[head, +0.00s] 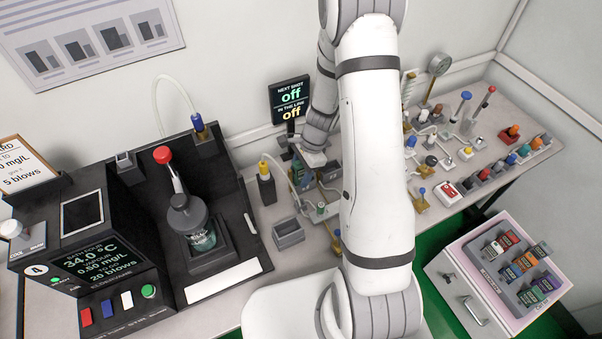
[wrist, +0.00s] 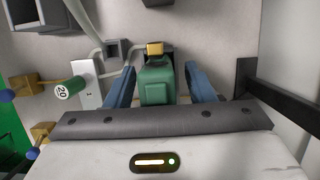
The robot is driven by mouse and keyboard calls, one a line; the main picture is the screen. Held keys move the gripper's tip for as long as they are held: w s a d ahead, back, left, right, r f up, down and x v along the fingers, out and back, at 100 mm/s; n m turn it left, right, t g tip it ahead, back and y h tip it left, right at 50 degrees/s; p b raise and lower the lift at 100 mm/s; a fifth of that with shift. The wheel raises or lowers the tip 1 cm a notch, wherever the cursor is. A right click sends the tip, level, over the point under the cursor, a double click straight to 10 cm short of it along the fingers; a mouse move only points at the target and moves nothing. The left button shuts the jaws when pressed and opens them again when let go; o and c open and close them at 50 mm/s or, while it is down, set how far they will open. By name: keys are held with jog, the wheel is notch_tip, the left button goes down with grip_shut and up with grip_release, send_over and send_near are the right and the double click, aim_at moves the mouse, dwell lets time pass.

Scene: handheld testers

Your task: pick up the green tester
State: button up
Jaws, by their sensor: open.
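In the wrist view the green tester (wrist: 155,84), a green block-shaped body with a yellow-brass piece at its far end, sits between the two blue fingers of my gripper (wrist: 159,70). The fingers stand open, one on each side of it, with a narrow gap visible on each side. The near end of the tester is hidden by the gripper's dark front edge. In the head view my arm covers much of the bench around the gripper, and I cannot make out the tester's grip there.
In the wrist view a white block with a green cylinder marked 20 (wrist: 68,88) stands left of the fingers. A small grey socket (wrist: 118,50) is beyond them.

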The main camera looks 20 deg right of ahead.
grip_shut()
dwell(0.5)
jog(key=shift+r, duration=0.15)
